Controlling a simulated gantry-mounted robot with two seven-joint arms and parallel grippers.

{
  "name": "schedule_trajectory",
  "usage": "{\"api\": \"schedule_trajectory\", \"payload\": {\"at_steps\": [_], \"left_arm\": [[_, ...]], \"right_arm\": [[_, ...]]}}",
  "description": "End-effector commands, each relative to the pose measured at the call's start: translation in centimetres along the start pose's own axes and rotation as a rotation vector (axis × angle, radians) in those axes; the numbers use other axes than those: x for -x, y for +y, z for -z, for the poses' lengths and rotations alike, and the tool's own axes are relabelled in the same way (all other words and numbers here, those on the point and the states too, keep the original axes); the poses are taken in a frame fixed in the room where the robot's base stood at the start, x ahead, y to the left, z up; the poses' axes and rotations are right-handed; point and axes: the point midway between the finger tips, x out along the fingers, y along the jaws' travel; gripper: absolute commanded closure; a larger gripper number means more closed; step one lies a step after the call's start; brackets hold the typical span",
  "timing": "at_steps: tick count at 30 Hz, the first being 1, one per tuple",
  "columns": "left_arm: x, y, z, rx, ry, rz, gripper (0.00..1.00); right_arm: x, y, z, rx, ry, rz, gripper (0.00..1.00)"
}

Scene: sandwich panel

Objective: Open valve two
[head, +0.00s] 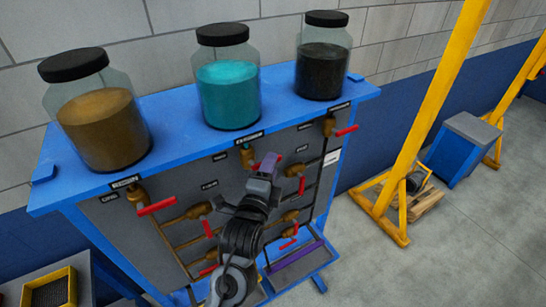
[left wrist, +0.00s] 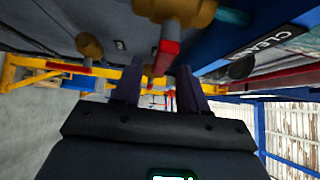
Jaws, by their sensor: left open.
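The middle valve (head: 247,156) is brass with a red handle and sits under the teal jar, below a small dark label. I take it as valve two; its small number plate is hard to read. In the left wrist view the brass body (left wrist: 178,9) is at the top, and its red handle (left wrist: 166,57) hangs down near the gap between my fingertips. My left gripper (head: 268,161) is at this valve and partly hides it. It is open in the left wrist view (left wrist: 159,80); I cannot tell whether a finger touches the handle. My right gripper is out of view.
The left valve's red handle (head: 156,207) and the right valve's red handle (head: 346,131) flank it. Several more red-handled valves sit lower on the grey panel. Jars of brown (head: 105,130), teal (head: 229,95) and black (head: 322,72) contents stand on the blue top.

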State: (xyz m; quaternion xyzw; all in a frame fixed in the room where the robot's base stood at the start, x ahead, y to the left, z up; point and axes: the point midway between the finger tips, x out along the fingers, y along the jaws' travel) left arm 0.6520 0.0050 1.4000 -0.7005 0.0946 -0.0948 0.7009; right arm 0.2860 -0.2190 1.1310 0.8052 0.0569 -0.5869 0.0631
Motion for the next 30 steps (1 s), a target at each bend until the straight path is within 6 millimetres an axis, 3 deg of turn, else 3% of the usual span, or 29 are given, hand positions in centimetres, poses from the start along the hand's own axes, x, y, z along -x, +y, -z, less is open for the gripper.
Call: {"api": "schedule_trajectory", "payload": {"at_steps": [9,20,28,30], "left_arm": [[-3.0,0.0,0.0,0.0,0.0,-0.001,0.57],[-3.3,0.1,0.0,0.001,0.001,0.0,0.57],[-3.3,0.1,0.0,0.001,0.001,0.0,0.97],[-3.3,0.1,0.0,0.001,0.001,0.0,1.0]], "right_arm": [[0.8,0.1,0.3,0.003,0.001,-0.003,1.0],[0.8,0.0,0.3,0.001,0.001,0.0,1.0],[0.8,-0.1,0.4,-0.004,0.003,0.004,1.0],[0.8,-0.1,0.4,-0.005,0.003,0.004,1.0]]}}
